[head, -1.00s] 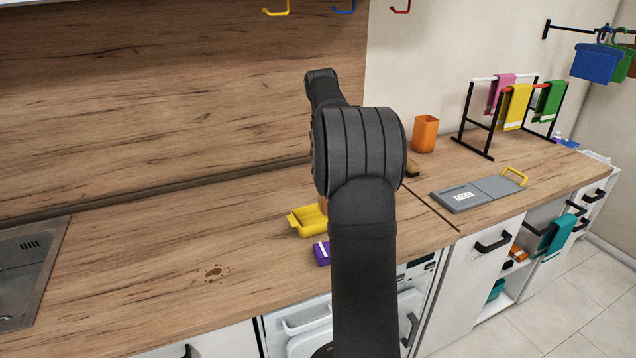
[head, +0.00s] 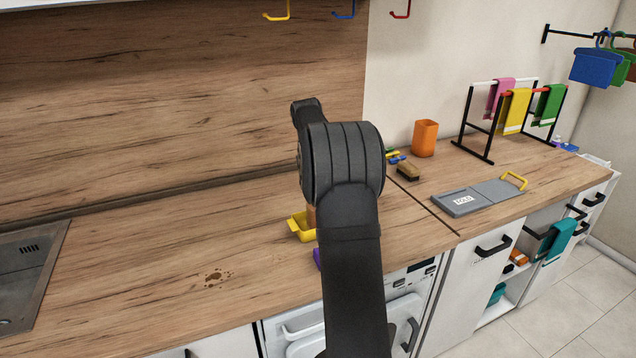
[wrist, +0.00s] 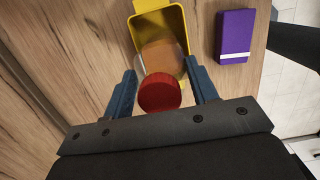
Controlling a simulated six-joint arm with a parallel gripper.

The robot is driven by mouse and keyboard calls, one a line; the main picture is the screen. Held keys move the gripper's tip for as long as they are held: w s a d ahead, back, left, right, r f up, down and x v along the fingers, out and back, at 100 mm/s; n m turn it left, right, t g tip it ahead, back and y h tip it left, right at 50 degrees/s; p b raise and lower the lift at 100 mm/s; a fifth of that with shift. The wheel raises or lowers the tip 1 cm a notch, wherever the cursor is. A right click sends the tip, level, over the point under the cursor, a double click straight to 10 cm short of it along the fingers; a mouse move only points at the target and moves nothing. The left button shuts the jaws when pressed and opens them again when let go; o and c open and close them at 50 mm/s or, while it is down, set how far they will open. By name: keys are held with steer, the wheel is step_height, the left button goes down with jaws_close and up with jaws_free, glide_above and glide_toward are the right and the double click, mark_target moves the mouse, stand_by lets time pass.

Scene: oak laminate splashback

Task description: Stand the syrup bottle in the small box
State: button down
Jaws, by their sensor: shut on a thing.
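The syrup bottle shows in the wrist view with a red cap (wrist: 160,93) and an amber-brown body (wrist: 160,58). My gripper (wrist: 160,74) is shut on it, with a blue finger on each side near the cap. The small yellow box (wrist: 137,32) lies behind the bottle in that view, and the bottle's body overlaps its opening. I cannot tell whether the base touches the box floor. In the head view the yellow box (head: 299,231) shows left of my arm, with a strip of the brown bottle (head: 311,216) at it. My arm hides the gripper there.
A purple block with a white stripe (wrist: 234,36) lies beside the box. A brush (head: 409,172), an orange cup (head: 425,138) and a grey folding board (head: 470,197) are farther right. A brown spill (head: 217,276) marks the counter at left, otherwise clear up to the sink (head: 35,265).

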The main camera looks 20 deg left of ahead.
steer(key=c, duration=0.6)
jaws_free()
steer(key=shift+f, duration=0.1)
steer(key=shift+o, duration=0.2)
steer(key=r, duration=0.4)
steer(key=s+r, duration=0.1)
steer(key=r, duration=0.3)
steer(key=a+r, duration=0.1)
steer(key=r, duration=0.3)
steer(key=shift+s+a+r, duration=0.1)
steer(key=shift+s, duration=0.05)
steer(key=f, duration=0.3)
steer(key=w+f, duration=0.1)
steer(key=f, duration=0.2)
steer(key=d+f, duration=0.1)
steer(key=f, duration=0.2)
steer(key=shift+w+d+f, duration=0.1)
steer(key=shift+w+f, duration=0.05)
steer(key=shift+f, duration=0.05)
steer(key=shift+r, duration=0.6)
